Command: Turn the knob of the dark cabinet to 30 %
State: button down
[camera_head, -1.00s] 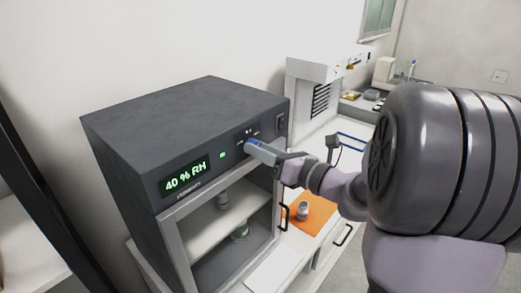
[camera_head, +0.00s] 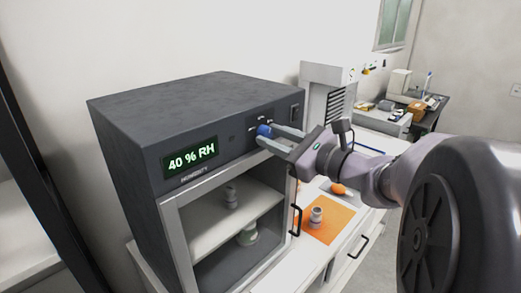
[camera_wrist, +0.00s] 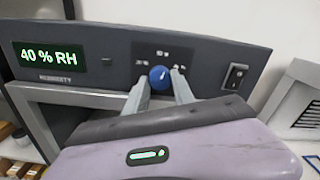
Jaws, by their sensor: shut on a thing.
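The dark cabinet (camera_head: 125,135) stands on the bench against the wall. Its green display (camera_head: 192,157) reads 40 % RH, and the same reading shows in the wrist view (camera_wrist: 50,56). The blue knob (camera_head: 264,130) is on the upper front panel, right of the display. In the wrist view the knob (camera_wrist: 160,77) sits between my fingertips, with small scale marks around it. My gripper (camera_head: 268,136) is shut on the knob, one finger on each side. The knob's pointer is too small to read.
A black rocker switch (camera_wrist: 235,76) is right of the knob. A black door handle (camera_head: 297,208) stands out under my gripper. An orange mat (camera_head: 318,236) with a metal weight (camera_head: 316,216) lies to the right.

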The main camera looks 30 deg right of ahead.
jog(key=n+b, duration=0.2)
jog(key=b, duration=0.1)
jog(key=shift+f+n, duration=0.2)
jog(key=shift+n, duration=0.1)
jog(key=shift+r+n+b, duration=0.1)
jog(key=shift+n+b, duration=0.3)
jog(key=shift+b, duration=0.15)
jog(key=shift+r, duration=0.1)
jog(key=c, duration=1.1)
grip_release()
jog(key=shift+o, duration=0.2)
jog(key=p+v, duration=0.1)
jog(key=v, duration=1.6)
jog(key=shift+s, duration=0.2)
